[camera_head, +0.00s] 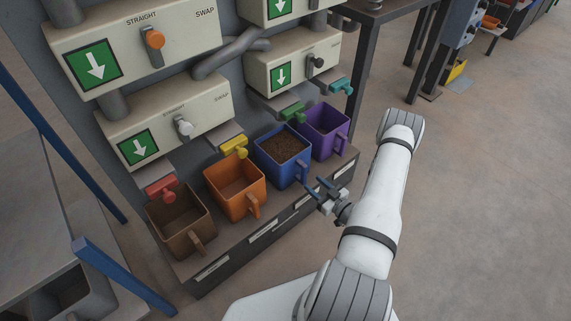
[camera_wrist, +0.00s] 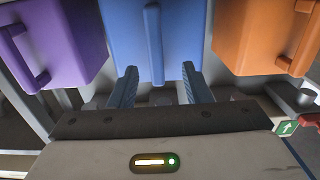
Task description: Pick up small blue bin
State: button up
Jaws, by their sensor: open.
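The small blue bin (camera_head: 284,158) stands on the shelf of the sack filler, between the orange bin and the purple bin. It is filled with brown granular material, and its handle faces outward. In the wrist view the blue bin (camera_wrist: 180,40) fills the top middle, with its upright handle in the centre. My gripper (camera_head: 322,191) is in front of the blue bin's handle. In the wrist view my gripper (camera_wrist: 158,75) is open, its fingers on either side of the handle's end. I cannot tell whether either finger touches it.
The purple bin (camera_head: 325,131) and the orange bin (camera_head: 235,186) stand close on either side. A brown bin (camera_head: 180,221) is at the left end. Colored spouts, such as the green one (camera_head: 293,111), hang above the bins. Open floor (camera_head: 480,200) lies to the right.

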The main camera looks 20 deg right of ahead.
aim_at(306, 176)
jog(key=shift+w+a+f+b, duration=0.15)
jog(key=shift+w+a+b, duration=0.1)
jog(key=shift+w, duration=0.2)
jog(key=shift+w+a+f+b, duration=0.15)
jog(key=shift+w+a, duration=0.05)
jog(key=shift+w, duration=0.2)
jog(key=x, duration=0.2)
jog(key=b+x, duration=0.2)
jog(key=x, duration=0.1)
jog(key=shift+w+d, duration=0.3)
jog(key=shift+w, duration=0.1)
jog(key=shift+c, duration=0.4)
grip_shut()
jog(key=shift+r, duration=0.1)
